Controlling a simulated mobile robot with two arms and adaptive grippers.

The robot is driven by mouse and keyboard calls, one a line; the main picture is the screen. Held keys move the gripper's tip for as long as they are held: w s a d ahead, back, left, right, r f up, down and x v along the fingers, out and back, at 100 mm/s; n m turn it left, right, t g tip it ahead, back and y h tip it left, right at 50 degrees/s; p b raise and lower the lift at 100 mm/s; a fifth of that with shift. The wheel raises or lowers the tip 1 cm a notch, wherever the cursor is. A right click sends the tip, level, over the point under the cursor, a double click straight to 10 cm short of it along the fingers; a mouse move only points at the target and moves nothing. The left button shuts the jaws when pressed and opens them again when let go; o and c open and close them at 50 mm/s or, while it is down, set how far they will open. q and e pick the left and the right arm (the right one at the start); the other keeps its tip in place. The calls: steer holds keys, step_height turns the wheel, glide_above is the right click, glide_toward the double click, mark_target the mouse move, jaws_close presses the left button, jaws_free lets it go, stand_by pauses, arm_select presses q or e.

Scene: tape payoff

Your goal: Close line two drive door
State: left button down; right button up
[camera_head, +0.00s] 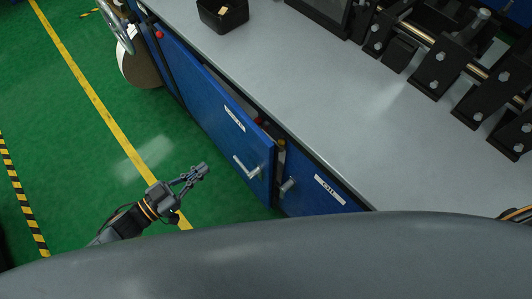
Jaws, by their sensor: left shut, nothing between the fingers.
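A blue cabinet door (215,115) under the grey worktop stands ajar, with its right edge swung out from the cabinet front and a gap along its top. My left gripper (203,169) is shut and empty over the green floor, left of the handle and apart from the door. Only a bit of my right arm shows at the right edge; its gripper is out of view.
A second blue cabinet front (318,190) with a label and handle sits to the right. The grey worktop (290,85) carries a black bin (222,14) and black roller machinery (440,60). A large roll (140,66) is at upper left. Green floor left of the door is clear.

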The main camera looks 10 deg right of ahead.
arm_select(q)
steer(key=s+m, duration=0.1)
steer(key=h+p, duration=0.1)
glide_toward(254, 141)
steer(key=shift+g, duration=0.4)
steer(key=x, duration=0.5)
steer(key=shift+w+d+r, duration=0.1)
steer(key=shift+w+r, duration=0.15)
steer(key=shift+r, duration=0.05)
steer(key=shift+x, duration=0.75)
